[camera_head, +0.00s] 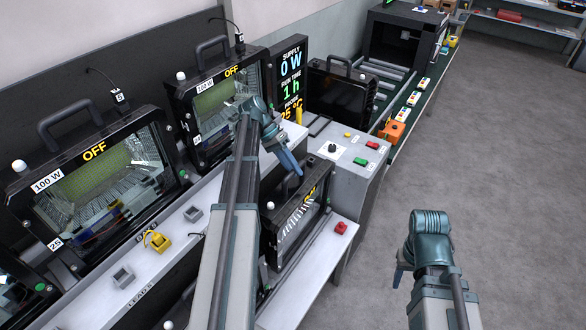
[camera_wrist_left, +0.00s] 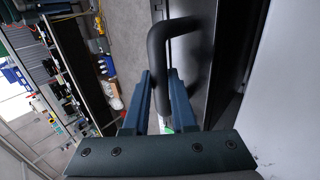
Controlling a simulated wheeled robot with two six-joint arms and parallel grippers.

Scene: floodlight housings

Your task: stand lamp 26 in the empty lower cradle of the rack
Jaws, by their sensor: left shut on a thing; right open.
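My left gripper (camera_head: 293,170) is shut on the black handle (camera_wrist_left: 158,55) of a dark floodlight housing (camera_head: 298,232). This lamp is upright at the lower level of the rack, below the upper shelf. Its number is not readable, and I cannot tell whether its base touches the lower white shelf (camera_head: 318,270). The lower cradle is hidden by the lamp and my left arm. In the left wrist view the handle passes between the two blue fingers. My right gripper (camera_head: 399,272) is open and empty over the floor, at the right.
Lamp 25 (camera_head: 100,185) and another 100 W lamp (camera_head: 215,105) stand on the upper shelf, both reading OFF. A dark lamp (camera_head: 342,95) stands behind the grey control box (camera_head: 350,150). The floor at right is clear.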

